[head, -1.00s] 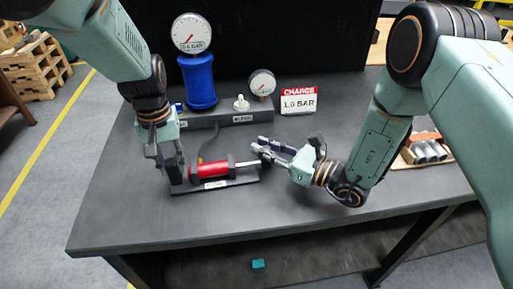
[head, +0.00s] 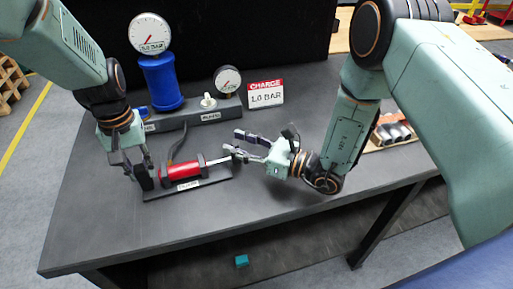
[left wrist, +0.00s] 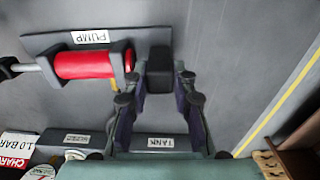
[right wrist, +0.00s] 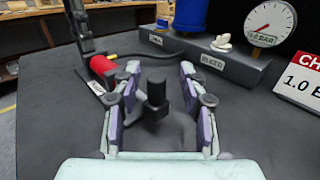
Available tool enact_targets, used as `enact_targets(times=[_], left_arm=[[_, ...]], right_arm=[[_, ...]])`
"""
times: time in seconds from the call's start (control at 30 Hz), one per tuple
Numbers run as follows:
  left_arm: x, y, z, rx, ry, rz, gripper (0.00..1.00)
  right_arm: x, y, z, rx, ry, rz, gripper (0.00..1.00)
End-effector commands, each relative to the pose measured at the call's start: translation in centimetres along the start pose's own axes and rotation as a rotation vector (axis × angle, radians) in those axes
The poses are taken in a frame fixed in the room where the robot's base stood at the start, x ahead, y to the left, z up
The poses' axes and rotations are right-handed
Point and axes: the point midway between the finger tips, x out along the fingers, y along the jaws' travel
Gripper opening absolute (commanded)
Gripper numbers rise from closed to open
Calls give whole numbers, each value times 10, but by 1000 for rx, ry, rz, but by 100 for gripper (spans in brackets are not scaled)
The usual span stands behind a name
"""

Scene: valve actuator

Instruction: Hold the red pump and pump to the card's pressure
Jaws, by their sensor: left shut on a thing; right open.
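The red pump (head: 181,171) lies on its dark base, with the rod running right to a black handle (right wrist: 156,98). My left gripper (head: 143,172) is shut on the dark block (left wrist: 158,72) at the pump's left end. My right gripper (head: 234,143) is open at the rod end; in the right wrist view its fingers stand either side of the handle, apart from it. The card (head: 265,93) reads CHARGE 1.0 BAR. A large gauge (head: 150,33) tops the blue tank (head: 162,82); its exact reading is too small to tell.
A grey manifold (head: 195,114) with a smaller gauge (head: 227,79) and a white bleed knob (head: 208,101) stands behind the pump. A dark hose (head: 178,147) runs between them. A tray of metal cylinders (head: 392,131) lies at the right. The table (head: 105,215) is clear in front.

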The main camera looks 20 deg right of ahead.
Motion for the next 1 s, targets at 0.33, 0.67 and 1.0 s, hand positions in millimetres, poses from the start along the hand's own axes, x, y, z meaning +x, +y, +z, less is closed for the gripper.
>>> enact_targets(times=[0.33,0.67,1.0], left_arm=[[1,0,1,-1,-5,0,0],[1,0,1,-1,-5,0,0],[1,0,1,-1,-4,0,0]], right_arm=[[-57,-2,0,3,-2,-8,42],[-99,-2,0,2,-2,-7,42],[-112,0,0,1,-1,-3,42]])
